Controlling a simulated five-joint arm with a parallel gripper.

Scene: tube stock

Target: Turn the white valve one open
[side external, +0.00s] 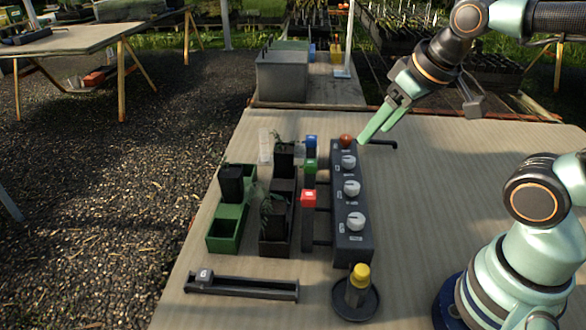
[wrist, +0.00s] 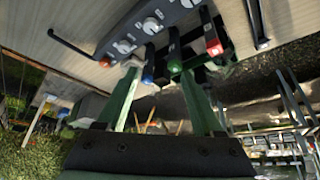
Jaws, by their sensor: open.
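A dark valve block (side external: 352,245) stands on the table with three white knobs in a row: a near one (side external: 356,222), a middle one (side external: 351,188) and a far one (side external: 348,162). Their labels are too small to read, so I cannot tell which is valve one. White knobs also show in the wrist view, one at the left (wrist: 123,46) and one further right (wrist: 151,25). My gripper (side external: 378,130) is open and empty, above and beyond the block's far end, apart from the knobs. Both fingers show in the wrist view (wrist: 160,75).
An orange-red knob (side external: 346,141) sits at the block's far end, by a dark pipe (side external: 382,143). A yellow-topped object (side external: 359,275) stands in front.

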